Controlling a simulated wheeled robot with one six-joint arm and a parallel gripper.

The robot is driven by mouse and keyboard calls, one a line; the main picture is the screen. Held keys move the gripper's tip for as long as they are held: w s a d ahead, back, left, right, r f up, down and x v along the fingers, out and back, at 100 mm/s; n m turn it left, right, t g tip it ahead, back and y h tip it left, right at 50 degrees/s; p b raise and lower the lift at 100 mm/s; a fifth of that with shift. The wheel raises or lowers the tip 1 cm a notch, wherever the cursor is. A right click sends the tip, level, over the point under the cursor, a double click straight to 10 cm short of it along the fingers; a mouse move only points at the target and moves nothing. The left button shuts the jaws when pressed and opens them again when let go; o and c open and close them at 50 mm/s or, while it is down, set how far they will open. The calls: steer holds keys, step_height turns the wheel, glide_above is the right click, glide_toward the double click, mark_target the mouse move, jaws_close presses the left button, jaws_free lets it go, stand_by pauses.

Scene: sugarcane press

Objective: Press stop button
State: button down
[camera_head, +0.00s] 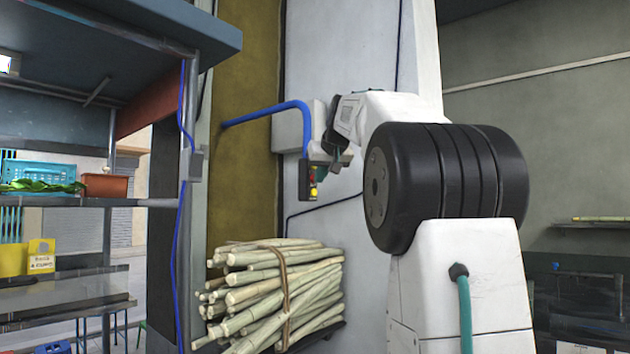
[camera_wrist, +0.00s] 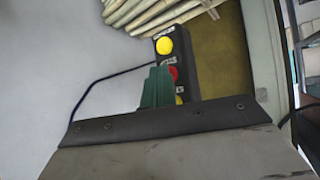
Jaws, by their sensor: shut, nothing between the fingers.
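A black button box (camera_head: 304,181) hangs at the end of a blue bent tube in the head view. It also shows in the wrist view (camera_wrist: 189,73), with a yellow button (camera_wrist: 164,46) at one end, a red button (camera_wrist: 173,73) in the middle and another yellow button (camera_wrist: 179,99) partly hidden. The labels are too small to read. My gripper (camera_head: 335,166) is just right of the box, with its green fingers shut and empty. In the wrist view the fingers (camera_wrist: 157,87) overlap the box's edge beside the red button; I cannot tell whether they touch it.
A blue tube (camera_head: 265,113) runs from the ochre panel to the box. A bundle of sugarcane (camera_head: 272,290) lies below the box. A shelf (camera_head: 75,202) with a planter stands at the left. A dark cable runs down from the box along the pale wall.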

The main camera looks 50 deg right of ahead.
steer(key=shift+s, duration=0.8)
steer(key=s, duration=0.5)
steer(key=shift+d, duration=0.2)
stand_by(0.7)
step_height(320, 180, down, 9)
steer(key=s+a+m+g+y, duration=0.1)
steer(key=g, duration=0.1)
steer(key=s+a+f+g+y, duration=0.1)
steer(key=s+a+f, duration=0.1)
steer(key=a+f, duration=0.5)
steer(key=s+a+f+g+y, duration=0.2)
steer(key=s+a+f, duration=0.1)
steer(key=a+f, duration=0.35)
steer(key=s+a+f+n+g, duration=0.1)
steer(key=s+a+f+n, duration=0.2)
steer(key=s+a+f, duration=0.6)
steer(key=s+a+f+n+g+y, duration=0.1)
steer(key=s+a+f+n+g, duration=0.1)
steer(key=s+a+f, duration=0.7)
steer(key=a+n, duration=0.1)
steer(key=a, duration=0.4)
steer(key=shift+a+f, duration=0.35)
steer(key=shift+f, duration=0.05)
